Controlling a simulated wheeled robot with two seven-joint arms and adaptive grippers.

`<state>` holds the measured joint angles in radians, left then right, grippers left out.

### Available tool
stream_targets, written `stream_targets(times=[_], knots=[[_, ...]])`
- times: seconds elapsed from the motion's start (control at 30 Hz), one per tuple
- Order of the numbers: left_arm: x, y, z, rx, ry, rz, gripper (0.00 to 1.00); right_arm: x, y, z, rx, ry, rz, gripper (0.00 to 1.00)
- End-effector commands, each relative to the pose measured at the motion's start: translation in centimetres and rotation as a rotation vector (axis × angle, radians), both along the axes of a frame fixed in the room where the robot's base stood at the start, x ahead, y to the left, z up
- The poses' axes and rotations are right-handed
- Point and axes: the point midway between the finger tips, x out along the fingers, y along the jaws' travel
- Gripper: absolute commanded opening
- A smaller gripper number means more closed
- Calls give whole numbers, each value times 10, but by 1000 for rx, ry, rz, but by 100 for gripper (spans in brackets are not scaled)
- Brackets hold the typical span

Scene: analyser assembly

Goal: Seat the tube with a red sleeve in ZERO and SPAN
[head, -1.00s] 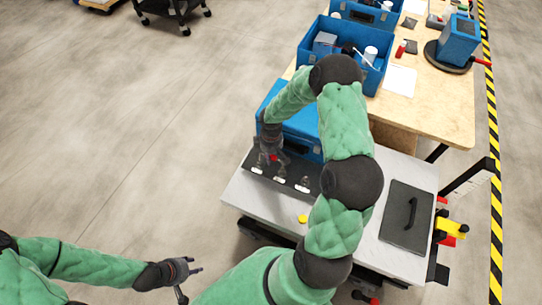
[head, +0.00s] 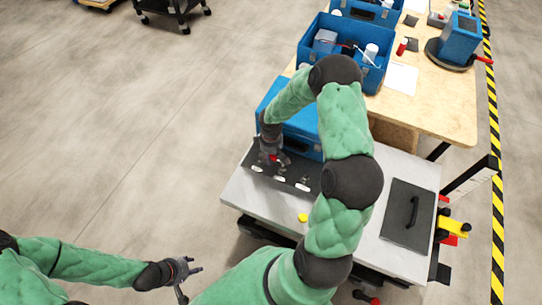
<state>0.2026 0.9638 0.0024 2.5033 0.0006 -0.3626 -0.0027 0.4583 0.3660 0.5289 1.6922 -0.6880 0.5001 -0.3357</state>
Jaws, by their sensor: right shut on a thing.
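The black panel (head: 315,181) with several white-labelled ports lies on the front left of the light grey cart top. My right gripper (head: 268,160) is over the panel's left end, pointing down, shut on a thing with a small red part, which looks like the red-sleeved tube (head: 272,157). Its fingers hide most of the tube. I cannot tell whether the tube touches a port, and the label words are too small to read. My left gripper (head: 188,270) is open and empty at the lower left, over bare floor and away from the cart.
A blue case (head: 306,122) stands behind the panel. A dark plate with a handle (head: 397,228) and a yellow cap (head: 303,217) lie on the cart top (head: 255,203). A wooden table (head: 440,108) with blue bins (head: 322,30) is behind. The floor at left is free.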

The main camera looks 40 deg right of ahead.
Motion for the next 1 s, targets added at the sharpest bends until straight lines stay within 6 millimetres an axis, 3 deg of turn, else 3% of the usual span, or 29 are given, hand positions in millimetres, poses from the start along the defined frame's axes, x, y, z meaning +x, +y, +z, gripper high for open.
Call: stream_targets(times=[0.13,0.17,0.23,0.67,1.0], knots=[[0,0,-3,0,0,0,40,0,0,-4,0,0,0,0],[0,0,-3,0,0,0,40,0,0,-3,0,0,0,35],[0,0,-2,0,0,0,40,0,0,-3,0,0,0,54],[0,0,-2,0,0,0,40,1,-1,3,-1,-2,-1,54],[0,0,-2,0,0,0,40,1,-1,62,-2,-5,-1,54]])
